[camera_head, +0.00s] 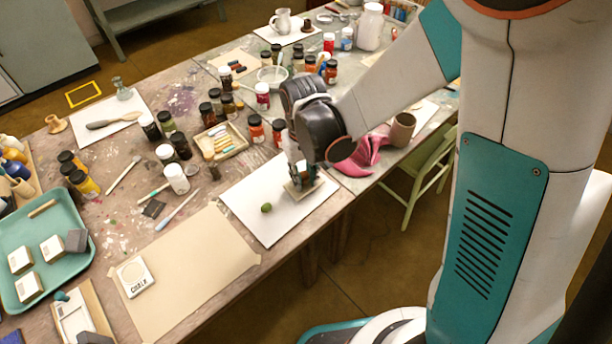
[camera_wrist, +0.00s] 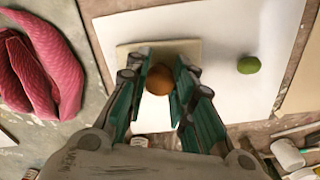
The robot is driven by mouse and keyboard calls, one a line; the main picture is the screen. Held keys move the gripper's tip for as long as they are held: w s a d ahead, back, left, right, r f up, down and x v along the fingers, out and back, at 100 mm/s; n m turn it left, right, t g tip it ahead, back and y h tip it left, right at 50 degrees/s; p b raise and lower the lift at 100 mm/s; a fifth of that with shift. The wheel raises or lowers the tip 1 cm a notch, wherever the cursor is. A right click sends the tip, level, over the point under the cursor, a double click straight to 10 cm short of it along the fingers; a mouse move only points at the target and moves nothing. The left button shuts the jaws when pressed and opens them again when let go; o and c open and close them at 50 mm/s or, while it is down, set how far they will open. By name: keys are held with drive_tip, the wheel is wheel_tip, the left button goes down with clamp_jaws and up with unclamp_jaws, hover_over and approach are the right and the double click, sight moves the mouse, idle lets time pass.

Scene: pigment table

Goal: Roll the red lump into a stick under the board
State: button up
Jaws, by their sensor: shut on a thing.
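My gripper (camera_wrist: 160,75) is shut on the round brown knob (camera_wrist: 159,80) of a small pale square board (camera_wrist: 135,50). In the head view my gripper (camera_head: 300,176) points down, with the board (camera_head: 306,190) beneath it on or just over the white sheet (camera_head: 250,190). I cannot tell whether the board touches the sheet. A green lump (camera_head: 266,208) lies on the sheet, apart from the board; it also shows in the wrist view (camera_wrist: 248,65). No red lump shows in either view; the area under the board is hidden.
A pink cloth (camera_head: 362,156) and a brown cup (camera_head: 402,130) lie beyond the sheet. Pigment jars and a tray of chalk sticks (camera_head: 221,141) stand at the back left. Beige paper (camera_head: 195,265) covers the table at the near left. The sheet around the green lump is clear.

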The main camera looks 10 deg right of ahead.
drive_tip(key=shift+w+a, duration=0.25)
drive_tip(key=shift+w, duration=0.15)
drive_tip(key=shift+r+p, duration=2.9)
drive_tip(key=shift+r, duration=1.1)
